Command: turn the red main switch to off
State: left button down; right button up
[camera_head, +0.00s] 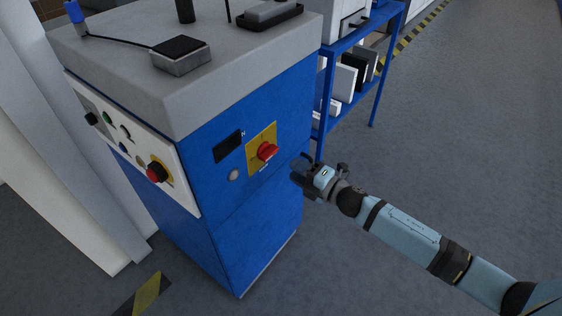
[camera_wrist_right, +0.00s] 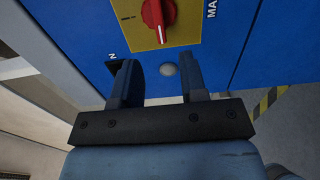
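The red main switch (camera_head: 267,152) is a rotary knob on a yellow plate (camera_head: 254,160), on the blue side of a machine cabinet (camera_head: 255,216). In the right wrist view the red knob (camera_wrist_right: 158,14) is at the top centre, its white mark pointing along the knob. My right gripper (camera_head: 297,176) is just right of the switch in the head view, apart from it. In the right wrist view its two fingers (camera_wrist_right: 160,75) are spread with nothing between them, and the knob lies beyond their tips. My left gripper is in neither view.
A white control panel (camera_head: 135,145) with buttons and a red knob on yellow (camera_head: 156,172) is on the cabinet's left face. A round grey fitting (camera_head: 233,175) sits beside the switch. A blue shelf rack (camera_head: 325,90) stands behind. The floor at right is clear.

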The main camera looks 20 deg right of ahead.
jog(key=v, duration=0.5)
dwell(0.4)
